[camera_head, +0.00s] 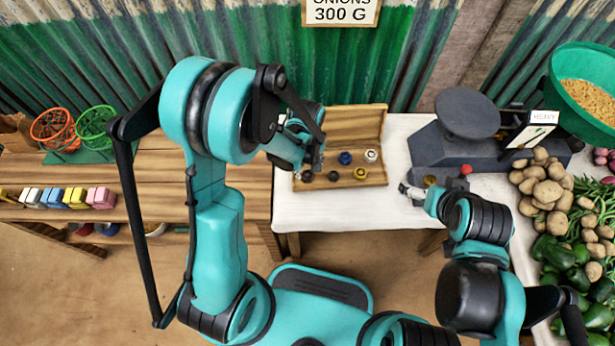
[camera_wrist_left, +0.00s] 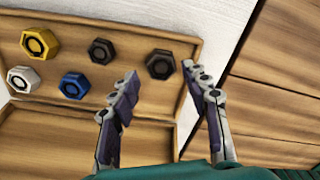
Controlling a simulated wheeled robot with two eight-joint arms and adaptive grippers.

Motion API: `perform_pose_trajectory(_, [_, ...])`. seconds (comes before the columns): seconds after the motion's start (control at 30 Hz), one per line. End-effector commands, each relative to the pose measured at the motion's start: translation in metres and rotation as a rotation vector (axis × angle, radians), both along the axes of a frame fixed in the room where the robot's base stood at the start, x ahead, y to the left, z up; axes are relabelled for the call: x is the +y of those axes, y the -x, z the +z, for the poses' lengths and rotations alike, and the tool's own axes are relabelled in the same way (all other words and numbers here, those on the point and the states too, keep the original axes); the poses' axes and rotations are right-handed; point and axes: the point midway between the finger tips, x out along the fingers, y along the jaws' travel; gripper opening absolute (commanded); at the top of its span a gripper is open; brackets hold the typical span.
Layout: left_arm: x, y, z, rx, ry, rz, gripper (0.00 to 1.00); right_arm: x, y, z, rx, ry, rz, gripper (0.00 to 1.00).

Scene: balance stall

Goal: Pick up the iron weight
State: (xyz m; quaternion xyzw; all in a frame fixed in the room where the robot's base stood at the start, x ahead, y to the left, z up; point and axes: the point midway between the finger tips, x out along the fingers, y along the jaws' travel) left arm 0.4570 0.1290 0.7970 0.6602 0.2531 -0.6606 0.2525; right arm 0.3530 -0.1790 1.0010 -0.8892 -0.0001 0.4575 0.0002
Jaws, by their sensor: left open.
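A shallow wooden box (camera_head: 377,118) holds several six-sided weights. Two are dark: a grey-black one (camera_wrist_left: 160,64) and a browner one (camera_wrist_left: 100,50); I cannot tell for sure which is the iron weight. In the head view the grey-black one (camera_head: 307,176) is at the left end of the front row, with the browner one (camera_head: 333,176) beside it. My left gripper (camera_wrist_left: 161,76) is open and empty, its fingertips apart on either side of the grey-black weight in the picture; contact is not visible. My right gripper (camera_head: 412,190) is by the scale; its jaws are unclear.
Gold (camera_wrist_left: 38,43), white (camera_wrist_left: 22,78) and blue (camera_wrist_left: 73,85) weights share the box. A dark balance scale (camera_head: 468,115) stands right of it. Potatoes (camera_head: 548,190) and green peppers lie farther right. White cloth (camera_head: 330,210) in front of the box is clear.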

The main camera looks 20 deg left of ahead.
Motion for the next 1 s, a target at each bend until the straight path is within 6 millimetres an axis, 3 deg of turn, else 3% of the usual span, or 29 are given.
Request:
perform_pose_trajectory(0.03, [0.001, 0.0, -0.014, 0.0, 0.0, 0.0, 0.47, 0.0, 0.0, -0.01, 0.0, 0.0, 0.0, 1.0])
perform_pose_trajectory(0.17, [0.001, 0.0, -0.031, -0.001, 0.001, 0.0, 0.47, 0.0, 0.0, -0.017, 0.0, 0.0, 0.0, 1.0])
perform_pose_trajectory(0.4, [0.001, 0.0, -0.032, -0.001, 0.001, -0.001, 0.47, 0.0, 0.0, -0.016, 0.0, 0.0, 0.0, 1.0])
perform_pose_trajectory(0.6, [0.001, 0.0, -0.032, -0.001, 0.001, -0.001, 0.0, 0.0, 0.0, -0.016, 0.0, 0.0, 0.0, 1.0])
perform_pose_trajectory(1.0, [0.001, 0.0, -0.025, -0.001, 0.0, -0.001, 0.0, 0.0, 0.0, -0.012, 0.0, 0.0, 0.0, 1.0])
